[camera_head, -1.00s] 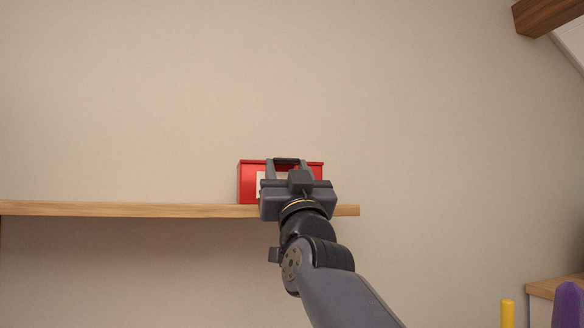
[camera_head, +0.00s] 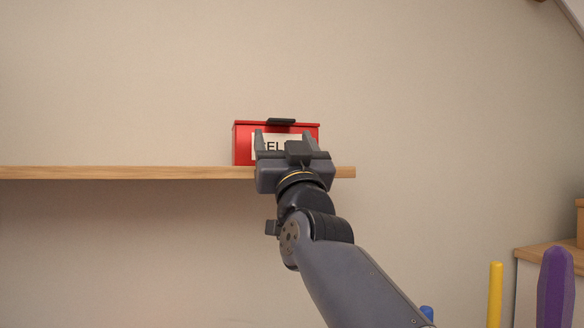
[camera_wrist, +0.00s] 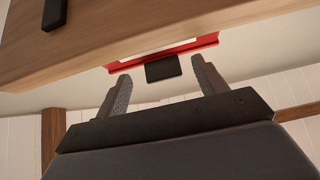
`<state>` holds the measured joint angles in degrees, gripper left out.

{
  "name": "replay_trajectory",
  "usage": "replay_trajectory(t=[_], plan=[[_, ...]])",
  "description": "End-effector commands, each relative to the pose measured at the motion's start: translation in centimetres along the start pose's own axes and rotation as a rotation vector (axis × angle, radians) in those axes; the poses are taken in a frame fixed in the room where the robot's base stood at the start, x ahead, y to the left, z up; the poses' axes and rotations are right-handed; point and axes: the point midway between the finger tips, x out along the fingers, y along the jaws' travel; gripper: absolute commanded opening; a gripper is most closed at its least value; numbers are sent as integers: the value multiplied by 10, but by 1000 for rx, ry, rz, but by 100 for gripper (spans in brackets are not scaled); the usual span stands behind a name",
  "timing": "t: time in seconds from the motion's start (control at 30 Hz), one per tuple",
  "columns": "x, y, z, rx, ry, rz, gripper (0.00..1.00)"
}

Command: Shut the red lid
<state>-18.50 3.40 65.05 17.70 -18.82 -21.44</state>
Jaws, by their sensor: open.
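A red box (camera_head: 242,148) with a white lettered label (camera_head: 272,145) stands on a wooden shelf. Its red lid (camera_head: 246,124) lies along the top edge and looks level and down; any small gap is too fine to tell. A black tab (camera_head: 281,121) sits at the lid's front middle. My gripper (camera_head: 284,137) is open and empty in front of the box, hiding part of the label and lower front. In the wrist view the black tab (camera_wrist: 163,68) and the red edge (camera_wrist: 205,41) appear beyond and between the spread fingers, apparently without contact.
The wooden shelf (camera_head: 120,173) runs left from the box, bare there, and ends just right of it. At lower right stand a yellow post (camera_head: 495,290), a purple object (camera_head: 556,285) and a wood-topped cabinet (camera_head: 535,250). The wall behind is plain.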

Motion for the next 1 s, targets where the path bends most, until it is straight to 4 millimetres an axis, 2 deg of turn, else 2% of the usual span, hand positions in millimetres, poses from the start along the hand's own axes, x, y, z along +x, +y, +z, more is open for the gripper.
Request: replay_trajectory(t=[0.3, 0.5, 0.7, 1.0], plan=[[-52, 0, 0, -1, -2, -1, 67], [-77, 0, 1, 0, -3, -1, 67], [-88, 0, 1, 0, -3, 0, 67], [-89, 0, 2, -1, -3, 0, 67]])
